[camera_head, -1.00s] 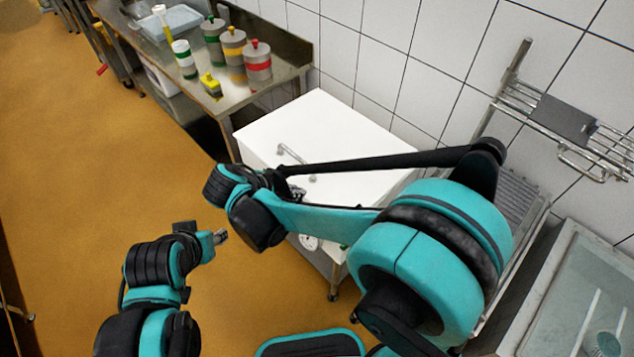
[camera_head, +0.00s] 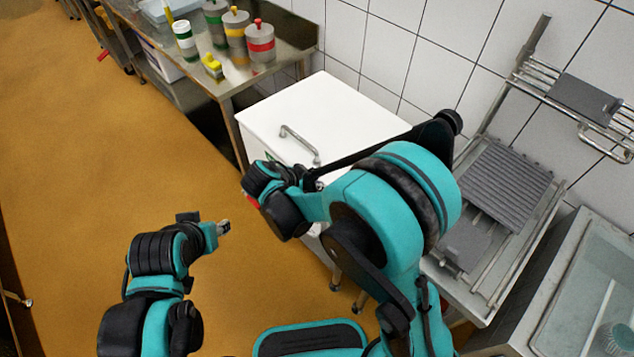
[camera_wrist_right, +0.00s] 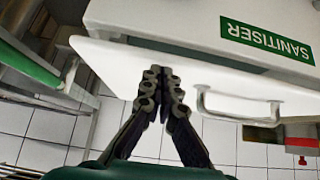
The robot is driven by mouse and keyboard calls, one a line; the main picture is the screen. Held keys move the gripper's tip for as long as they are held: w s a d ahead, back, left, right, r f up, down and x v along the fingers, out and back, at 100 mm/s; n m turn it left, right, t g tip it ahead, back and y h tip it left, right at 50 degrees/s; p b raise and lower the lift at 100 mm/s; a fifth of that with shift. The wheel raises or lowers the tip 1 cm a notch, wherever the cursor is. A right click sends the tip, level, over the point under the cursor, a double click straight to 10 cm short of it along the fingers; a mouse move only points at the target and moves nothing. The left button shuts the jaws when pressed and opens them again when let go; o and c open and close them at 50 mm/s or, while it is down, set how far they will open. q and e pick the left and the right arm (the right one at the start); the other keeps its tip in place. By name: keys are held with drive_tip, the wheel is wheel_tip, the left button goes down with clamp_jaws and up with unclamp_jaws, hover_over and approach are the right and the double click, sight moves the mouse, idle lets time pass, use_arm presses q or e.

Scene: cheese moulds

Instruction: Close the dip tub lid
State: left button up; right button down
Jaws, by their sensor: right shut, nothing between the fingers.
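The dip tub (camera_wrist_right: 210,20) is a white box with a green SANITISER label, seen upside down in the right wrist view. Its white lid (camera_head: 345,112) lies over the top in the head view, with a metal handle (camera_head: 300,143); it also shows in the wrist view (camera_wrist_right: 240,82). A narrow dark line runs between lid and tub; I cannot tell if the lid is fully down. My right gripper (camera_wrist_right: 165,76) is shut and empty, its tips in front of the lid's edge; contact is unclear. My left gripper (camera_head: 223,228) is over the floor, away from the tub; its jaws are too small to judge.
A steel table (camera_head: 285,55) with several banded containers and a yellow item (camera_head: 212,67) stands behind the tub at left. A tiled wall is behind the tub. A wall rack (camera_head: 560,100) and steel draining unit (camera_head: 505,185) are at right.

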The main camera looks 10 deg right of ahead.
drive_tip(key=f+b, duration=0.2)
drive_tip(key=f, duration=0.1)
drive_tip(key=f+b, duration=0.1)
drive_tip(key=shift+s+a+f, duration=0.15)
drive_tip(key=shift+s+a, duration=0.2)
